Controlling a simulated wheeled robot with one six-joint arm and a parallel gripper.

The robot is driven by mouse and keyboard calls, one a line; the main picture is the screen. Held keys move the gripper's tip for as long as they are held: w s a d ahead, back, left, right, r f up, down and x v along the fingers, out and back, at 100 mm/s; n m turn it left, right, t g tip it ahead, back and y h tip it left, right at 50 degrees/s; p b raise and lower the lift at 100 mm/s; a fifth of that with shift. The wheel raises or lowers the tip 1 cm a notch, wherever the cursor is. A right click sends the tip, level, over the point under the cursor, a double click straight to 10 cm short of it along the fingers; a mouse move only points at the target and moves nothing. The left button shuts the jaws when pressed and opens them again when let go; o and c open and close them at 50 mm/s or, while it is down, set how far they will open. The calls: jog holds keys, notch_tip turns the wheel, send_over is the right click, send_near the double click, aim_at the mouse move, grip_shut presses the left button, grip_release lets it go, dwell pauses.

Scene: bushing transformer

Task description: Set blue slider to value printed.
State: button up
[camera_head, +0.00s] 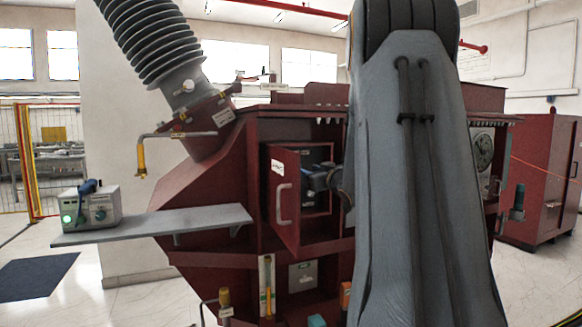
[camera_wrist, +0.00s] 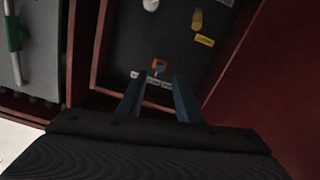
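My gripper (camera_wrist: 158,100) has two blue fingers, spread apart with nothing between them. They point at a dark panel (camera_wrist: 125,55) inside a red-framed compartment. A small orange-and-blue part (camera_wrist: 158,66) is on that panel, just beyond the fingertips and about midway between them. It may be the blue slider, but it is too small to be sure. A pale printed label (camera_wrist: 152,80) sits below it, too blurred to read. In the head view my gripper (camera_head: 318,181) is at the open compartment of the red transformer (camera_head: 205,190), partly hidden by the door and arm.
The compartment's red door (camera_head: 286,205) stands open beside my gripper. The panel also carries a yellow part (camera_wrist: 197,20), a yellow label (camera_wrist: 204,40) and a white knob (camera_wrist: 151,4). A grey shelf (camera_head: 200,220) holds a control box (camera_head: 92,208) at left.

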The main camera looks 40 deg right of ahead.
jog(key=p+x, duration=0.2)
jog(key=x, duration=0.6)
jog(key=shift+p, duration=0.3)
jog(key=shift+r, duration=0.1)
grip_shut()
